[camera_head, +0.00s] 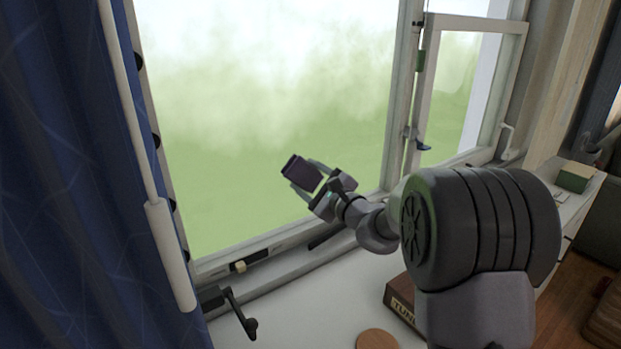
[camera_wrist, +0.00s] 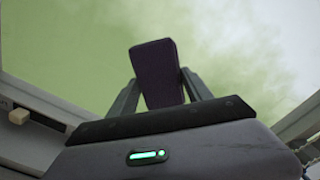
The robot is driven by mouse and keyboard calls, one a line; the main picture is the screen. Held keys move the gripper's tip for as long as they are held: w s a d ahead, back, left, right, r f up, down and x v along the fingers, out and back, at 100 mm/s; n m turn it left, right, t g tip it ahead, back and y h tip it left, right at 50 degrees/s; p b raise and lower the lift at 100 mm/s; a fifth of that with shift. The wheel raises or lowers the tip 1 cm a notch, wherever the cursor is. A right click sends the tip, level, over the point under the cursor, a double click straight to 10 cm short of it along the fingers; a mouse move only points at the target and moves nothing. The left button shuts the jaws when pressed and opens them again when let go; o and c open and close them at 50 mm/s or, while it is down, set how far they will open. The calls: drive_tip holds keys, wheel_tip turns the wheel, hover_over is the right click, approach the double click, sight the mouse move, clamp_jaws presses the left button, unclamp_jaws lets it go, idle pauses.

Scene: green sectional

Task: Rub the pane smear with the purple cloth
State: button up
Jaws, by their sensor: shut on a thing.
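The purple cloth (camera_head: 301,173) is a dark, folded block held between the fingertips of my gripper (camera_head: 310,178). It also shows in the wrist view (camera_wrist: 156,72), upright between the two fingers (camera_wrist: 160,92). My gripper is shut on it and is in front of the lower middle of the large window pane (camera_head: 270,100). I cannot tell whether the cloth touches the glass. The pane looks hazy, with a whitish cloudy area across its upper part; I cannot tell the smear from the view outside.
A blue curtain (camera_head: 70,170) and a white rod (camera_head: 165,250) are at the left. A brown box (camera_head: 402,298) and a round tan disc (camera_head: 377,339) lie below my arm. A smaller casement (camera_head: 465,90) stands at the right.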

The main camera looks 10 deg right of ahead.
sight(320, 173)
drive_tip(key=shift+x, duration=1.05)
idle(0.4)
drive_tip(key=shift+w+d, duration=0.25)
drive_tip(key=shift+d, duration=0.4)
drive_tip(key=shift+w+d, duration=0.25)
drive_tip(key=shift+d, duration=0.4)
drive_tip(key=shift+w+d, duration=0.25)
drive_tip(key=shift+d, duration=0.4)
drive_tip(key=shift+s+a+f+b, duration=0.1)
drive_tip(key=shift+s+a+b, duration=0.2)
drive_tip(key=shift+a+b, duration=0.4)
drive_tip(key=shift+s+a+b, duration=0.3)
drive_tip(key=shift+a+b, duration=0.05)
drive_tip(key=shift+a, duration=0.6)
drive_tip(key=shift+s+a+r, duration=0.1)
drive_tip(key=shift+a+r, duration=0.1)
drive_tip(key=shift+a, duration=0.15)
drive_tip(key=shift+s+d+f+b, duration=0.15)
drive_tip(key=shift+s+f+b, duration=0.05)
drive_tip(key=shift+s+b, duration=0.15)
drive_tip(key=shift+b+v, duration=0.9)
drive_tip(key=shift+v, duration=1.65)
drive_tip(key=shift+r, duration=0.1)
